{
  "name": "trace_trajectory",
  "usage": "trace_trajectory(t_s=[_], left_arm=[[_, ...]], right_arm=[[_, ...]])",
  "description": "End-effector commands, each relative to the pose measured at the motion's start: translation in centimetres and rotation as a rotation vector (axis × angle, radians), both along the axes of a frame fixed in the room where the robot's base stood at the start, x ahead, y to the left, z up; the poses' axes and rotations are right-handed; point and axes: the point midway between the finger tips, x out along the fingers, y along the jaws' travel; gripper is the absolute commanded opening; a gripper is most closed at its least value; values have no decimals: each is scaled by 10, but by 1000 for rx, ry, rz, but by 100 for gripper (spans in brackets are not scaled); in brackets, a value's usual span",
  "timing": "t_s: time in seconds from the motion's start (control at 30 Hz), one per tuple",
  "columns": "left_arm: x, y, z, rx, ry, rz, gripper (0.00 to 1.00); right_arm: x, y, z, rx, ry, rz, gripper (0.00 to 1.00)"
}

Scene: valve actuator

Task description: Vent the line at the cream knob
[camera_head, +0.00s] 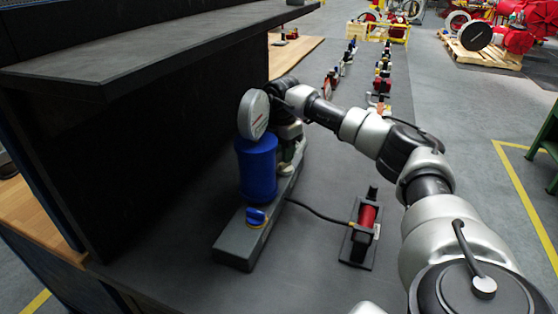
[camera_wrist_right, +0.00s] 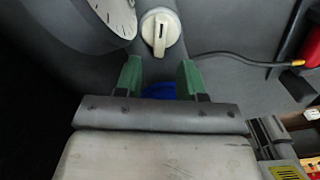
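The cream knob (camera_wrist_right: 160,33) is on the device, beside the round gauge (camera_wrist_right: 108,14), in the right wrist view. In the head view the cream knob (camera_head: 284,169) shows low beside the blue cylinder (camera_head: 257,168), partly hidden under my right gripper. My right gripper's green fingers (camera_wrist_right: 160,77) are open, with a wide gap between them. The knob lies beyond the fingertips, with no contact visible. A bit of blue shows between the fingers. In the head view my right gripper (camera_head: 291,142) is behind the gauge and cylinder, its fingertips unclear. My left gripper is out of view.
A blue knob (camera_head: 256,216) is on the near end of the grey base (camera_head: 237,245). A black hose (camera_head: 318,211) runs right to a red cylinder (camera_head: 367,217). A dark shelf (camera_head: 150,55) overhangs at left. The bench front is clear.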

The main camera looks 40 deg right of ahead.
Motion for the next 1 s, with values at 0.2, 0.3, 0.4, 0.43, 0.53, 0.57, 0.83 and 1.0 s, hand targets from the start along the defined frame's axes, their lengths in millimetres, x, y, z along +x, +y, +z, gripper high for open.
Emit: trace_trajectory(t_s=[0.2,0.3,0.4,0.43,0.53,0.57,0.83,1.0], left_arm=[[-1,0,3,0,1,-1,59],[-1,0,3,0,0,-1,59],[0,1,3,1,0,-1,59],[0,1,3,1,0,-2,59],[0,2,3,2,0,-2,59],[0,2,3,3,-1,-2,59],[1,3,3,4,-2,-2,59],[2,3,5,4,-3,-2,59]], right_arm=[[0,0,-28,0,1,1,39],[0,0,-34,0,0,1,39],[0,0,-35,0,-1,1,39],[0,0,-36,0,-1,1,39],[0,0,-35,0,-1,1,39],[0,0,-35,0,-1,1,39],[0,0,-35,0,-1,1,1],[0,0,-35,0,-1,10,0]])
